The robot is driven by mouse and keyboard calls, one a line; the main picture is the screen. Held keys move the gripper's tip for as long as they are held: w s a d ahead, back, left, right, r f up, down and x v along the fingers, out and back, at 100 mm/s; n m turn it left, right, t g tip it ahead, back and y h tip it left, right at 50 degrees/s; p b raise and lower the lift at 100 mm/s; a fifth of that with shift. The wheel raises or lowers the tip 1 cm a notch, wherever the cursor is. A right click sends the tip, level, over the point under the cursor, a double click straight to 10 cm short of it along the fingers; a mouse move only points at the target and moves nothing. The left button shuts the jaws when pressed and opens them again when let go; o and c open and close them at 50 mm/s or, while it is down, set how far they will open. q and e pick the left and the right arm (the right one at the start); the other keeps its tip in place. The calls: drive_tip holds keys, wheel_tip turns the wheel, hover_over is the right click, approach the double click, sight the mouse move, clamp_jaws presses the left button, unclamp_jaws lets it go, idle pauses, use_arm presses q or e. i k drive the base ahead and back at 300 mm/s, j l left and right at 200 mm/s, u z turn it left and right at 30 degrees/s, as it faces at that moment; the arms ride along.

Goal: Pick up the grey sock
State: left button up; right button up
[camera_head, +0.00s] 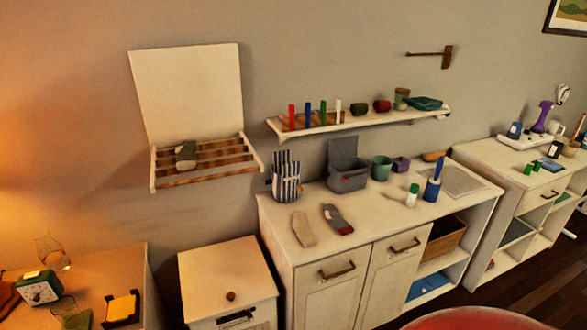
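A grey sock (337,219) with a reddish patch lies flat on top of the white cabinet (375,222), close to its front edge. A beige sock (303,229) lies just to its left, apart from it. Neither of my grippers is in view.
Behind the socks stand a striped bag (287,178), a grey open-lidded box (349,178) and a green cup (381,168). A white-and-green bottle (412,195) and a blue roller (434,181) stand to the right. A shelf (358,122) hangs above. The counter around the socks is clear.

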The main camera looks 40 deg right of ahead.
sight(332, 215)
drive_tip(key=z, duration=0.4)
drive_tip(key=i+z, duration=0.15)
drive_tip(key=z, duration=0.25)
drive_tip(key=i+z, duration=0.1)
drive_tip(key=z, duration=0.7)
drive_tip(key=i+l, duration=0.05)
